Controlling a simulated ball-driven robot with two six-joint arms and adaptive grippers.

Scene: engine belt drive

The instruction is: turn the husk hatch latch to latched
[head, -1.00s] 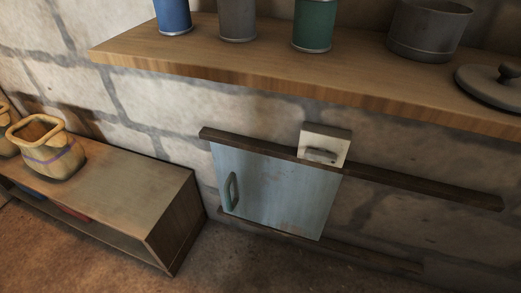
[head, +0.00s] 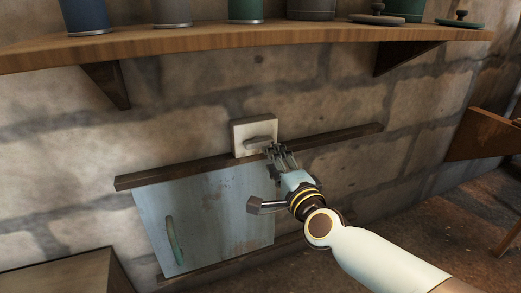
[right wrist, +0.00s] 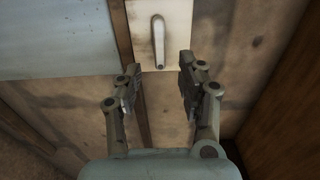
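The husk hatch (head: 205,215) is a pale blue panel with a green handle (head: 174,241), set between two dark wooden rails on the stone wall. The latch (head: 261,141) is a grey lever on a pale square plate (head: 240,136) above the hatch's upper right corner. In the head view the lever lies nearly level. My right gripper (head: 277,153) is just below and right of it. In the right wrist view the lever (right wrist: 158,42) lies beyond the open, empty fingertips (right wrist: 159,75), apart from them. My left gripper is not in view.
A wooden shelf (head: 230,47) with several canisters and pots runs above, on brackets (head: 108,84). The upper rail (head: 330,137) passes close by my right gripper. A wooden cabinet top (head: 60,280) is at lower left.

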